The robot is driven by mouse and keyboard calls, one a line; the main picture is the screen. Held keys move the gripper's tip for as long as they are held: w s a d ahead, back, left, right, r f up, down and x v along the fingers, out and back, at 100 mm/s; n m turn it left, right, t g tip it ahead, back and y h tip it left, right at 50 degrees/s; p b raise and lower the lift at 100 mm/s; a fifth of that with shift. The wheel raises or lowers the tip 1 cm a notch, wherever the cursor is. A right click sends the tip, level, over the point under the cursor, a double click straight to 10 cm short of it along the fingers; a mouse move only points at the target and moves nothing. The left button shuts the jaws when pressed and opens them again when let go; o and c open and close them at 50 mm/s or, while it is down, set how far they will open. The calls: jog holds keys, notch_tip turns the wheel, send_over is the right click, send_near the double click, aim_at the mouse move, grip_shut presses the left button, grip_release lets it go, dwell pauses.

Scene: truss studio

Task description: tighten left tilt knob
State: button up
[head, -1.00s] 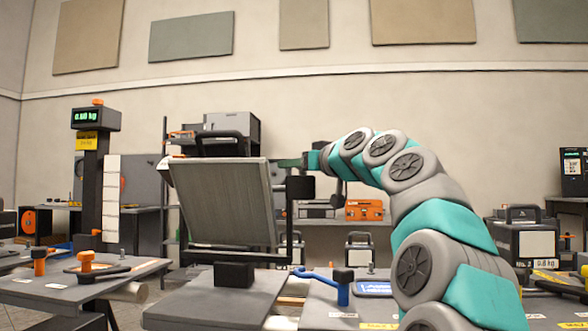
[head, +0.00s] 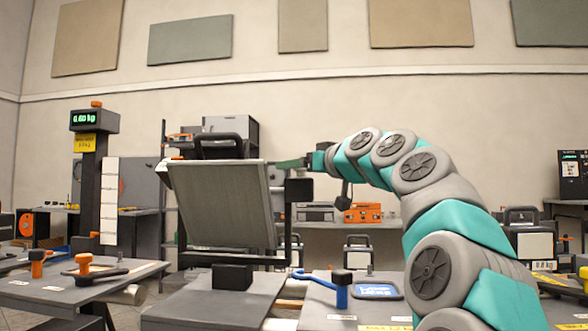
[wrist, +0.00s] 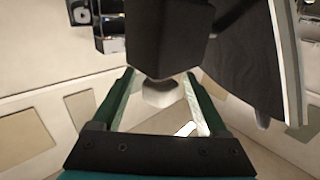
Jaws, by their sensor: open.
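A dark yoke post (head: 298,190) stands at the right side of a tilted grey panel (head: 220,205) in the head view. My gripper (head: 288,163) is at the top of this post, its fingertips partly hidden there. In the wrist view my gripper (wrist: 160,104) is open, with one green finger on each side of a pale grey knob (wrist: 160,92). The knob sits under a dark block (wrist: 168,38) and lies between the fingers, with gaps showing on both sides. The panel edge (wrist: 290,70) is to the right of the fingers.
An orange knob (head: 83,263) and a blue-handled clamp (head: 341,292) are on the tables in front. A scale column (head: 92,170) stands at left. Cases (head: 522,238) stand at right. The panel is close beside my gripper.

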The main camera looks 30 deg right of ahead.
jog(key=s+d, duration=0.1)
jog(key=s, duration=0.5)
jog(key=shift+b, duration=0.35)
